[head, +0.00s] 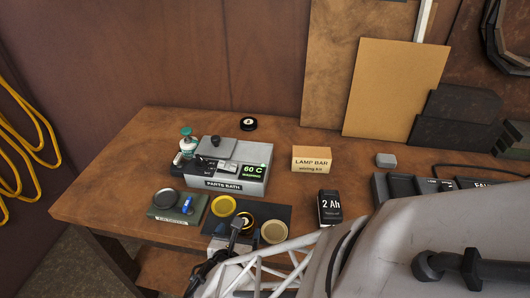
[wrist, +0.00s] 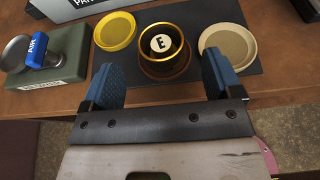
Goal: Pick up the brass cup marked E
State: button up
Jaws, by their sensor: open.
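In the head view the cup (head: 246,219) is partly hidden behind my gripper (head: 233,236). In the wrist view my gripper (wrist: 164,76) is open, its two blue fingers apart at the near left and near right of the cup. Nothing is held between them.
A yellow dish (wrist: 115,31) lies left of the cup and a beige dish (wrist: 228,46) lies right, each close to a finger. A green block (wrist: 50,60) with a blue AIR piece is farther left. The parts bath (head: 225,186) stands behind; a 2 Ah battery (head: 330,208) stands right.

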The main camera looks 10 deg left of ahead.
aim_at(246, 215)
jog(key=shift+w+f, duration=0.1)
jog(key=shift+w, duration=0.2)
jog(key=shift+w, duration=0.15)
jog(key=shift+x, duration=2.4)
jog(key=shift+c, duration=0.2)
jog(key=c, duration=1)
notch_tip(246, 215, up, 10)
